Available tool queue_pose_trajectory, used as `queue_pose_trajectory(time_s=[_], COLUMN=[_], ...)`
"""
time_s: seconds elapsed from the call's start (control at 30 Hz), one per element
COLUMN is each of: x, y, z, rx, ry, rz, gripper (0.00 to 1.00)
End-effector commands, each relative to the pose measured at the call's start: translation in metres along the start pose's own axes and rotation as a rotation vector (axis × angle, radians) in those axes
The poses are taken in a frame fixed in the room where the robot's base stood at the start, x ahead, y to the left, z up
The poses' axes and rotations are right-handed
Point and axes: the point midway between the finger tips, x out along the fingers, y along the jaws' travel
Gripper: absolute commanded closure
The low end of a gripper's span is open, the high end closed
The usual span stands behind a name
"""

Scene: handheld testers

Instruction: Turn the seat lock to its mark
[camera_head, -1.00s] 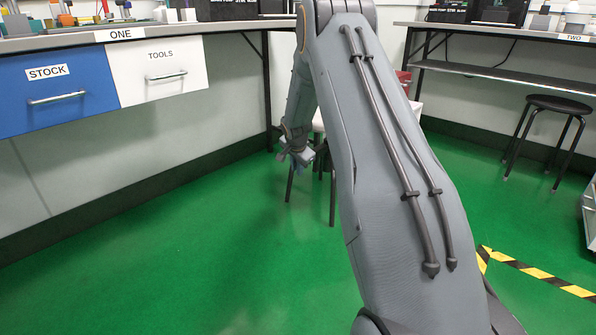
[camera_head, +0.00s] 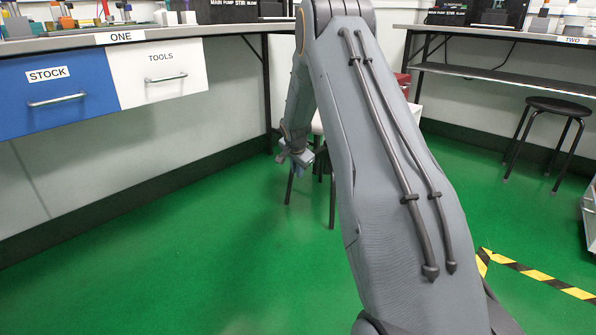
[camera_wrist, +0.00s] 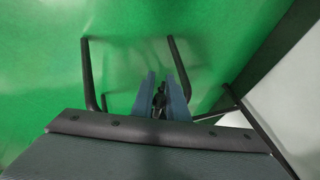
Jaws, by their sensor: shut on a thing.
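My gripper (camera_head: 291,160) is low over the floor in the head view, beside a stool with dark legs (camera_head: 332,200) partly hidden by my arm. In the wrist view, the two blue-grey fingers of my gripper (camera_wrist: 162,82) are closed around a small dark part (camera_wrist: 160,101), which looks like the seat lock. Its mark cannot be made out, and the fingers hide most of the lock. Dark bent stool legs (camera_wrist: 88,75) show on either side of the fingers in the wrist view.
A bench with a blue STOCK drawer (camera_head: 55,92) and a white TOOLS drawer (camera_head: 160,75) stands at left. A black stool (camera_head: 556,106) stands at right under bench TWO. Striped tape (camera_head: 540,274) crosses the green floor (camera_head: 180,270), which is clear in front.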

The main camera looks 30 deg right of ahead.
Motion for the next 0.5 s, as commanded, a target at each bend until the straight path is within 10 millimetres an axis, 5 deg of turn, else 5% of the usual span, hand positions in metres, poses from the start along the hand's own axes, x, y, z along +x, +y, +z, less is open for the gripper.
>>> queue_pose_trajectory(time_s=[0.4, 0.43, 0.5], x=[-0.0011, -0.0011, -0.0009], y=[-0.0048, -0.0048, -0.004], z=[0.0035, 0.0036, 0.0029], rx=[-0.004, -0.004, -0.003], ry=[-0.001, -0.001, -0.001], rz=[-0.007, -0.007, -0.006], gripper=[1.0, 0.81, 0.77])
